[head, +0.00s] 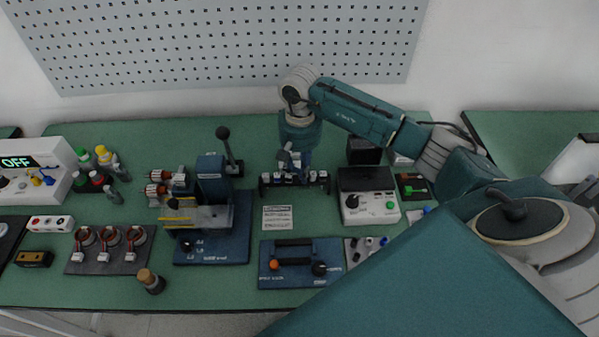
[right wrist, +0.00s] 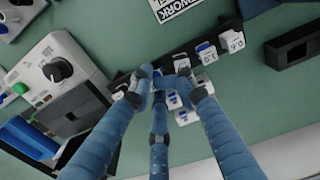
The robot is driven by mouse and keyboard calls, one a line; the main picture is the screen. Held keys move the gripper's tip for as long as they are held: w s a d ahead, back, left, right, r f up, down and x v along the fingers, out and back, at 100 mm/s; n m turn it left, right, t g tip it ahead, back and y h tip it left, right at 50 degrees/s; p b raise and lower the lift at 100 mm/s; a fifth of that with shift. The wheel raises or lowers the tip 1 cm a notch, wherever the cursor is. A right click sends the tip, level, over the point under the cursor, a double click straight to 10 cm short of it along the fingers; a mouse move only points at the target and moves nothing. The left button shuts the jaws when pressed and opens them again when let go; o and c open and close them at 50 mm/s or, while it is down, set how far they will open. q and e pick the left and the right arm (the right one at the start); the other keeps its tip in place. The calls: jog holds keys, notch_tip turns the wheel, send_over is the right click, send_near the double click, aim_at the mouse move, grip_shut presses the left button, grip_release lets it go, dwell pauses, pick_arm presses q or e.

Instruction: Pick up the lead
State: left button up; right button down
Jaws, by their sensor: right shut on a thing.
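My right gripper (head: 293,168) reaches down from the back onto a dark rack (head: 325,186) of small white labelled pieces. In the right wrist view, the three blue fingers of my right gripper (right wrist: 165,82) come together over the rack (right wrist: 222,32). They are shut on a small white-and-blue piece (right wrist: 172,101), mostly hidden by the fingers; I cannot tell whether it is clear of the rack. More white labelled pieces (right wrist: 206,52) sit beside it. I cannot tell for certain which thing is the lead. My left gripper is not in view.
A grey-and-black tester (head: 370,206) with a green button stands right of the rack. A blue press with a black lever (head: 212,180) stands to the left. A blue plate with a dark handle (head: 293,277) lies in front. A white label card (head: 277,217) lies between.

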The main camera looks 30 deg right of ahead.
notch_tip(320, 180, up, 20)
jog(key=b, duration=0.2)
jog(key=shift+a+f, duration=0.1)
